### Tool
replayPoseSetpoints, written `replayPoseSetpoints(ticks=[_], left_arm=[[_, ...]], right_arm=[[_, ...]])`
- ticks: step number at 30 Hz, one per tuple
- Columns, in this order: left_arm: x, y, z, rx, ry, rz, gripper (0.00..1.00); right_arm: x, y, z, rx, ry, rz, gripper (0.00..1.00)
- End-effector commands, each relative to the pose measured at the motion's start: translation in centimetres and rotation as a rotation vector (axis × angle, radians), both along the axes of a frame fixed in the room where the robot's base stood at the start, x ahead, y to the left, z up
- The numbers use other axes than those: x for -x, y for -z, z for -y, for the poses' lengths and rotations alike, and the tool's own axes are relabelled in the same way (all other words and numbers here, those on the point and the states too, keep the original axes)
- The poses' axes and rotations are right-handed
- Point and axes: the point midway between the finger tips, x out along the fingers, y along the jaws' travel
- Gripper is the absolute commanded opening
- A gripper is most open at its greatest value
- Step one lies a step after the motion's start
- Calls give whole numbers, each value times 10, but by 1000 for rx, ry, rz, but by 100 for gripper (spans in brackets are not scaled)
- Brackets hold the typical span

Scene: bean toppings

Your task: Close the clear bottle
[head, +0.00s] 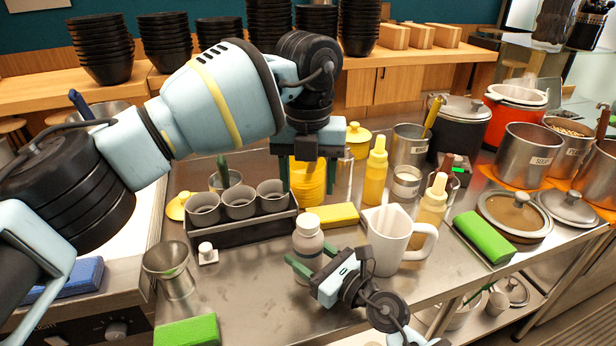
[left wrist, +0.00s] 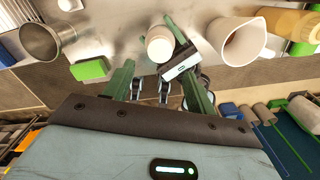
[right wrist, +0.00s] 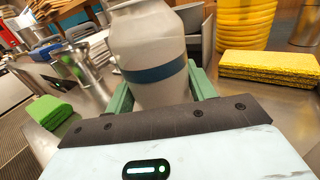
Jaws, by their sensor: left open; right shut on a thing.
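The bottle (head: 308,238), pale with a blue band, stands upright on the metal counter; its body fills the top of the right wrist view (right wrist: 152,55). My right gripper (head: 314,262) is shut around its body. My left gripper (head: 308,182) is open and empty, fingers pointing down, above and behind the bottle in the head view. In the left wrist view the bottle's pale round top (left wrist: 159,43) lies beyond the open fingers. I cannot tell whether a cap is on it. A small white cap-like piece (head: 206,248) sits on a pale square to the left.
A white pitcher (head: 390,240) stands close right of the bottle. Behind are a yellow sponge (head: 333,215), a rack of grey cups (head: 240,232) and a yellow container (head: 308,190). A metal cup (head: 172,270) and green sponge (head: 187,331) are at left. Counter between cup and bottle is mostly clear.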

Motion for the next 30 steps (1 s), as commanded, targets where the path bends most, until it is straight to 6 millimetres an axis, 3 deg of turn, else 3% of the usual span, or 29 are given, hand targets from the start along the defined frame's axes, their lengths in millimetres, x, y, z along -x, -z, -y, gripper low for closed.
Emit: replayPoseSetpoints(ticks=[8,21,30], left_arm=[[0,13,-1,-1,1,-3,56],[0,71,0,0,1,-1,56],[0,81,0,0,1,-1,56]], right_arm=[[0,1,0,1,0,-1,0],[0,1,0,1,0,-1,0],[0,1,0,1,0,-1,0]])
